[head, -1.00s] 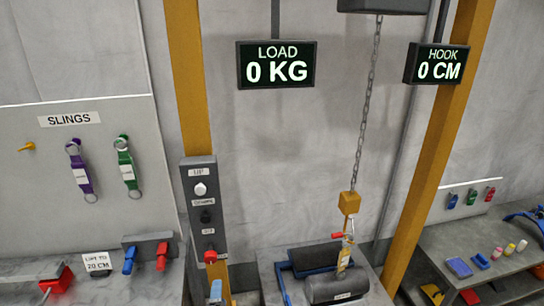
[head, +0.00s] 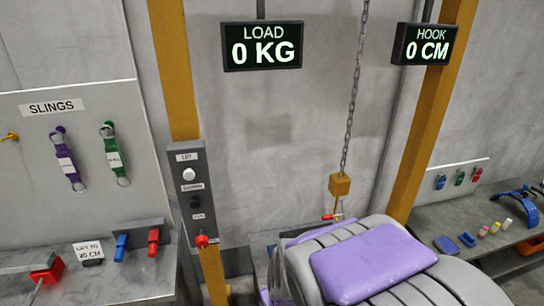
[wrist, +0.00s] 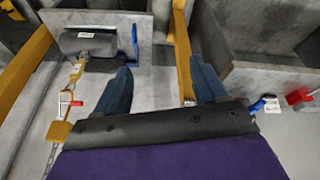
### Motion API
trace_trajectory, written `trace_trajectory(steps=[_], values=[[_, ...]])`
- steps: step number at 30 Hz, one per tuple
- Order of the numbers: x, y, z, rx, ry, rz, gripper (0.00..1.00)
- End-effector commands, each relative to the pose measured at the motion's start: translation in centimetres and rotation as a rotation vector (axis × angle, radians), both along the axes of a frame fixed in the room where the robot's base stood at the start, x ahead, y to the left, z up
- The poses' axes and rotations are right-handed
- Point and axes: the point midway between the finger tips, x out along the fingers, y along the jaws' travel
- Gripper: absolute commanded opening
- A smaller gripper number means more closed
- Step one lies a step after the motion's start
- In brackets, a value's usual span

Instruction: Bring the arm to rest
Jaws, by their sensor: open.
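My arm, in purple and grey, fills the lower middle of the head view and hides the barrel load and most of its stand there. My gripper (wrist: 160,66) shows in the wrist view with its two dark blue fingers spread apart and nothing between them. In that view, a yellow post (wrist: 183,50) is seen beyond the gap between the fingers. The dark barrel (wrist: 85,42) lies at upper left, apart from the fingers. The yellow hook block (head: 340,185) hangs on its chain behind my arm.
The control box (head: 192,200) with white, black and red buttons is on the left post. The displays read LOAD 0 KG (head: 262,46) and HOOK 0 CM (head: 425,44). Purple and green slings (head: 115,155) hang on the left board. A right bench (head: 440,220) holds small coloured items.

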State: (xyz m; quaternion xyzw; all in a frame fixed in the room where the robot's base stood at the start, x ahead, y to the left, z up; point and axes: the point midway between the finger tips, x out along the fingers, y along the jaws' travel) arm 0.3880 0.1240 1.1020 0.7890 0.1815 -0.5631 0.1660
Motion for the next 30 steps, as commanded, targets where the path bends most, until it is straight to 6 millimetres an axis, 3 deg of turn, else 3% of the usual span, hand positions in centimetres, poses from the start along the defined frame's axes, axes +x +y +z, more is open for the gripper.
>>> trace_trajectory(steps=[9, 15, 21, 30], values=[[-11.5, -7.3, 5.3, 0.014, 0.286, -0.267, 0.71], [-18.4, -10.8, 7.5, -0.031, 0.419, -0.421, 0.71], [-21.4, -12.2, 8.4, -0.061, 0.475, -0.495, 0.71], [-21.6, -12.3, 8.4, -0.062, 0.478, -0.499, 0.71]])
